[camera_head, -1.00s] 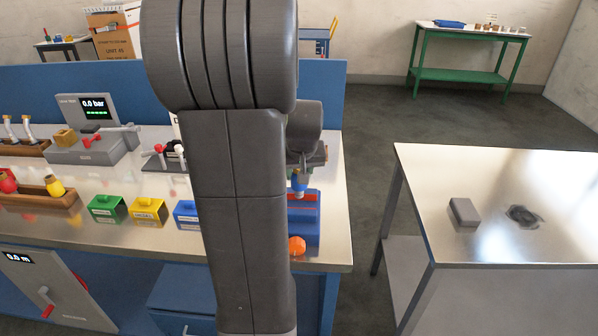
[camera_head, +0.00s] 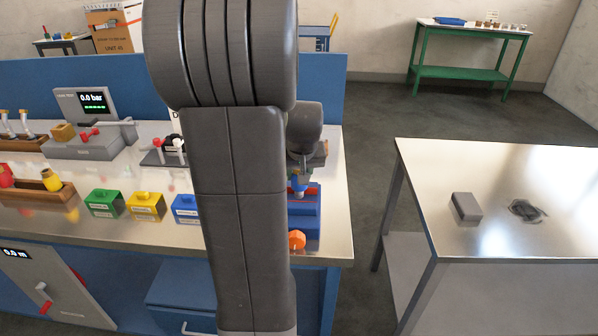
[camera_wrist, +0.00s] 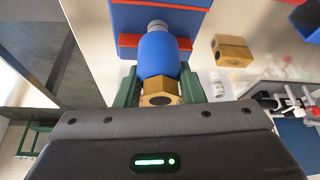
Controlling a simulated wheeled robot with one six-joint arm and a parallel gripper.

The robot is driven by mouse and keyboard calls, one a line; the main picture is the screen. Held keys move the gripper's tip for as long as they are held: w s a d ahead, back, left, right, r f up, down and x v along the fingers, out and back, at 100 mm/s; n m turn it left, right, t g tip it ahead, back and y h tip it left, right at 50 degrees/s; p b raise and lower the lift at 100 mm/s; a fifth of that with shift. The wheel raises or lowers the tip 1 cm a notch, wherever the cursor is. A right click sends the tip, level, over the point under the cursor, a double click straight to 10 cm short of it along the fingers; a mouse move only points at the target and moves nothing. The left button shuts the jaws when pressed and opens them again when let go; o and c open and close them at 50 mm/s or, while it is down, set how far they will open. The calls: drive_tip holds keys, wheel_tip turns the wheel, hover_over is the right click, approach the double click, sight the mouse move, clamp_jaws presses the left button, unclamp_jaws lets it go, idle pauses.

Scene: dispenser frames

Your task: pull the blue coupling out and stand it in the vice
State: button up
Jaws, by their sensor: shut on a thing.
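The blue coupling (camera_wrist: 158,55) has a brass hex end (camera_wrist: 160,88) and a grey stub. My gripper (camera_wrist: 161,92), with green fingers, is shut on the brass end. In the head view the coupling (camera_head: 299,185) is upright, below my gripper (camera_head: 304,163), which is partly hidden by my arm. The blue vice (camera_head: 305,206) has red jaw faces and an orange knob. In the wrist view the stub points at the gap between the red faces of the vice (camera_wrist: 160,18). I cannot tell how deep it sits.
A lever unit (camera_head: 165,153) is behind. A separate metal table (camera_head: 480,190) at right holds a grey block (camera_head: 466,208). My arm hides the bench's middle.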

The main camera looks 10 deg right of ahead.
drive_tip(key=shift+f+b, duration=0.35)
drive_tip(key=shift+f, duration=0.15)
drive_tip(key=o, duration=1.3)
drive_tip(key=shift+r, duration=0.1)
drive_tip(key=shift+c, duration=0.2)
drive_tip(key=v, duration=1.3)
drive_tip(key=shift+s+r, duration=0.15)
drive_tip(key=shift+r, duration=0.2)
drive_tip(key=x, duration=1.4)
drive_tip(key=shift+r, duration=0.3)
